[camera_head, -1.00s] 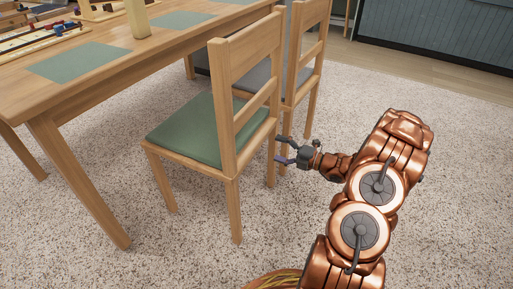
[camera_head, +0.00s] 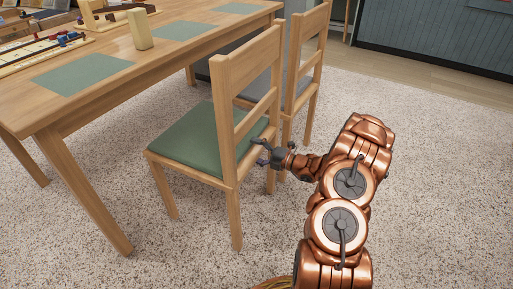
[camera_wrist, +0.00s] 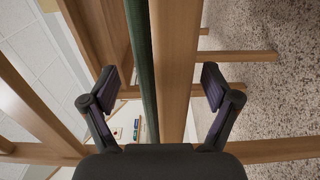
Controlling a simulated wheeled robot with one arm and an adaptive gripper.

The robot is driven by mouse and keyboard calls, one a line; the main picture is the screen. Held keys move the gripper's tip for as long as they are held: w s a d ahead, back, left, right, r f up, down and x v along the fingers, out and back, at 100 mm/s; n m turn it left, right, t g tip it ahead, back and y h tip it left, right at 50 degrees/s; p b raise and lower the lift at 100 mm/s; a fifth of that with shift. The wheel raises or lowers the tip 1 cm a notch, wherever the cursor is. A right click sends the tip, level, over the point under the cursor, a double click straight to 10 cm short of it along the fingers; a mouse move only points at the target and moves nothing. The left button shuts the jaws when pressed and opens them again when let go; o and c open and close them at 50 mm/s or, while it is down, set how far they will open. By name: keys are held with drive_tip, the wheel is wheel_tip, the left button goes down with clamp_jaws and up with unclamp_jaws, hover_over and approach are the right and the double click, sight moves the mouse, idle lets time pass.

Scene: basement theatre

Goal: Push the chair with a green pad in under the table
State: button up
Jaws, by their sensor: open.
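The wooden chair with a green pad (camera_head: 200,140) stands upright beside the long side of the wooden table (camera_head: 100,105), its back turned away from the table. My gripper (camera_head: 261,151) is open and empty at the rear of this chair, at about seat height. In the wrist view, my open gripper (camera_wrist: 160,90) has its fingers spread either side of the seat's wooden rear rail (camera_wrist: 175,70) and the green pad's edge (camera_wrist: 141,65). I cannot tell whether the fingers touch the chair.
A second wooden chair with a grey pad (camera_head: 262,80) stands just behind the first. Green mats (camera_head: 84,73), a wooden block (camera_head: 140,29) and game boards lie on the table. Speckled carpet (camera_head: 420,150) is clear to the right and in front.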

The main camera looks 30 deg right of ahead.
drive_tip(key=shift+w+a, duration=0.2)
drive_tip(key=shift+w, duration=0.1)
clamp_jaws()
idle(0.7)
